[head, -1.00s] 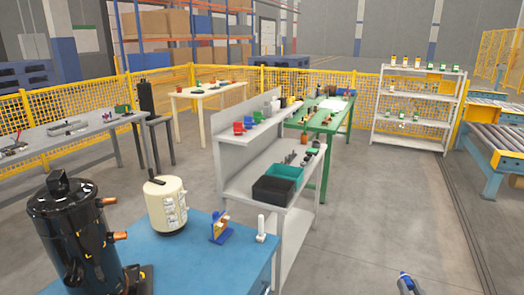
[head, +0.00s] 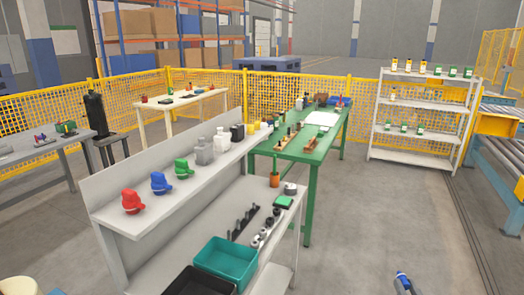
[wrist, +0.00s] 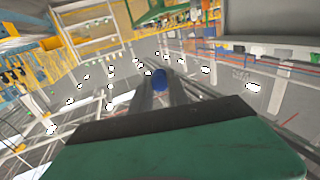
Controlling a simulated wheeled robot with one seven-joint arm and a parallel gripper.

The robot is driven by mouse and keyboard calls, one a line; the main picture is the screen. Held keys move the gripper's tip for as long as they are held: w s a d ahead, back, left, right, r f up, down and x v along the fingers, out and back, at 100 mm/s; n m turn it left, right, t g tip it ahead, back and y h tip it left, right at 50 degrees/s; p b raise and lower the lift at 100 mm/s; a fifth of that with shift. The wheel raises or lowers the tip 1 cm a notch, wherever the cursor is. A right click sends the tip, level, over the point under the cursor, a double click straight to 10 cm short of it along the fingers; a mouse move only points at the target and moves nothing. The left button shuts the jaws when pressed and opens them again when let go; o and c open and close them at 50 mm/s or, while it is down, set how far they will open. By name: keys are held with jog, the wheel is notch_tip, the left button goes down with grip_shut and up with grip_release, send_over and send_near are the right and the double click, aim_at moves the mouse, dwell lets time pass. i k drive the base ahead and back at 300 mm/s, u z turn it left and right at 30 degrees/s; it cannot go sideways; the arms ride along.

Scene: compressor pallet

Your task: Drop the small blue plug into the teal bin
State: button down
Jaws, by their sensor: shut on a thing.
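The small blue plug (wrist: 160,79) shows in the wrist view between the tips of the two grey fingers of my gripper (wrist: 160,84), which is shut on it. In the head view my gripper (head: 404,284) shows only in part, at the bottom edge right of the middle. The teal bin (head: 226,263) stands on the lower shelf of the grey bench, well to the left of my gripper. It is open at the top, and the part of its inside that I see looks empty.
A black bin (head: 199,283) stands at the near side of the teal bin. Dark fittings (head: 258,228) lie behind it on the lower shelf (head: 255,205). Red, blue and green parts (head: 160,183) sit on the upper shelf. The floor (head: 355,225) right of the bench is clear.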

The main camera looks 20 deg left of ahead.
aim_at(221, 270)
jog(key=i, duration=3.05)
jog(key=u, duration=5.7)
